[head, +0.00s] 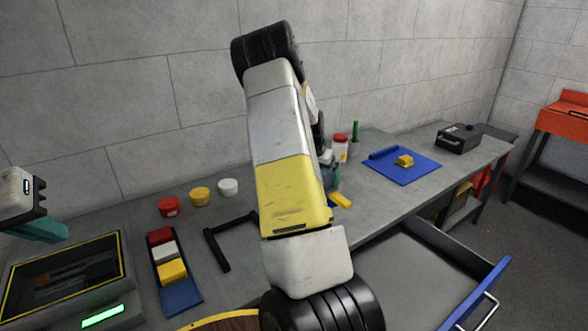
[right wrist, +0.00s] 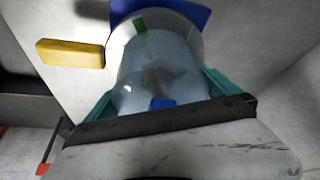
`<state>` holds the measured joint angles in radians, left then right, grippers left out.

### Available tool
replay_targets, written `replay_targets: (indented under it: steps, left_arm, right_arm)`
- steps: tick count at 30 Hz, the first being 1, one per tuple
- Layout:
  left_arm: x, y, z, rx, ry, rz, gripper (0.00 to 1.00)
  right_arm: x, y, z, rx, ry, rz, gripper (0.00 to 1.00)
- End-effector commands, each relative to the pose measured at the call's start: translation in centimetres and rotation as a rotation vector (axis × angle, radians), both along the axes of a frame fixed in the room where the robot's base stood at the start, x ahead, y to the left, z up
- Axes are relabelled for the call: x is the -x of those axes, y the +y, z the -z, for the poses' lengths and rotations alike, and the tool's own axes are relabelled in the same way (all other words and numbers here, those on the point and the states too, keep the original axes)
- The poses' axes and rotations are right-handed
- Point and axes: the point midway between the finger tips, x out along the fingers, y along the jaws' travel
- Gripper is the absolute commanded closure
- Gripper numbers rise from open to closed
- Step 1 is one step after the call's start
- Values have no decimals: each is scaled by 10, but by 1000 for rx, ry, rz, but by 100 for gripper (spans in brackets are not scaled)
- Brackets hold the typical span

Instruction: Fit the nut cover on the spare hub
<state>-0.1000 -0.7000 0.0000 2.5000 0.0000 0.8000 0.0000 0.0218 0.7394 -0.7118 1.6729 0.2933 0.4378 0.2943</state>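My right gripper (right wrist: 160,88) has its teal fingers on both sides of a pale grey-blue rounded piece (right wrist: 160,65) with green and blue patches. I cannot tell whether the fingers press on it or whether it is the nut cover. In the head view my right arm hides most of this place; a bit of teal shows beside it. My left gripper (head: 40,229) is at the left edge, above the bench and apart from things; its finger opening is not clear. I cannot identify the spare hub; my right arm covers the middle of the bench.
Red (head: 169,206), yellow (head: 200,197) and white (head: 228,187) tubs stand at the back. A blue tray (head: 182,299) holds coloured blocks. A black handle-shaped bar (head: 216,250) lies nearby. A blue mat (head: 390,168) lies right. An open drawer (head: 491,291) juts out front right.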

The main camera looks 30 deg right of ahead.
Motion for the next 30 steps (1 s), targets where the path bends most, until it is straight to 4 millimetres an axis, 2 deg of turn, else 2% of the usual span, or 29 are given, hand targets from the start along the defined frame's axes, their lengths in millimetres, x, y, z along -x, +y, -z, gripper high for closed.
replay_targets:
  steps: [5, 30]
  left_arm:
    - [0, 0, 0, 0, 0, 0, 100]
    - [0, 0, 0, 0, 0, 0, 100]
  right_arm:
    - [1, 2, -5, 0, 0, -1, 0]
    - [14, 24, -68, 0, -2, -2, 0]
